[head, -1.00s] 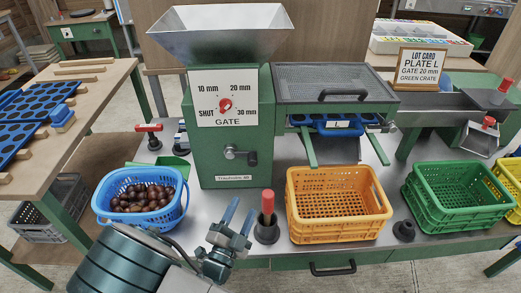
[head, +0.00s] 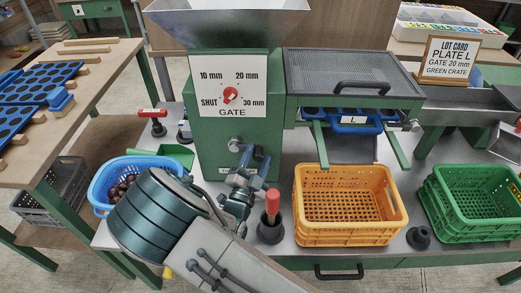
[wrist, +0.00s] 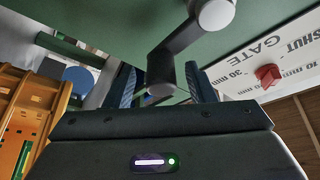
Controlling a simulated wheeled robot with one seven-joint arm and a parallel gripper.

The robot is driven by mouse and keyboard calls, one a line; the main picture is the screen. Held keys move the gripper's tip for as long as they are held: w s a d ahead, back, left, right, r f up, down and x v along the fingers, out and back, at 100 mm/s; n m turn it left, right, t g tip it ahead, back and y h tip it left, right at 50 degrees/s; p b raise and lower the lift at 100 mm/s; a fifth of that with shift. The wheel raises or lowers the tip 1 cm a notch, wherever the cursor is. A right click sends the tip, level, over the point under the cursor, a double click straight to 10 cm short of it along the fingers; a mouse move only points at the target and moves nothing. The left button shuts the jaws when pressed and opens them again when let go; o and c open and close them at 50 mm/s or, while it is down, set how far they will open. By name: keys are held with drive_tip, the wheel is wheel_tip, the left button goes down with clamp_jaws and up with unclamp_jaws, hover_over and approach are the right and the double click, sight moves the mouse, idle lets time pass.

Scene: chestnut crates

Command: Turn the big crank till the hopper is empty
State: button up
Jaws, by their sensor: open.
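The grey crank (head: 235,143) is on the front of the green machine (head: 208,150), below the gate dial (head: 230,95). In the wrist view the crank arm (wrist: 172,52) reaches down from its round hub to between my fingers. My gripper (head: 246,167) is open at the crank, with one finger on each side of its handle end in the wrist view (wrist: 163,90). I cannot tell whether they touch. The dial's red knob has an unclear setting.
A blue basket (head: 97,193) of chestnuts (head: 118,190) is partly behind my arm. An orange crate (head: 352,240) and a green crate (head: 470,232) stand at right. A red-handled tool (head: 272,203) stands upright close to my wrist. The lot card (head: 450,62) reads plate L, gate 20 mm, green crate.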

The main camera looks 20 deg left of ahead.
sight(261, 147)
drive_tip(key=shift+x, duration=1.65)
clamp_jaws()
drive_tip(key=shift+a, duration=0.1)
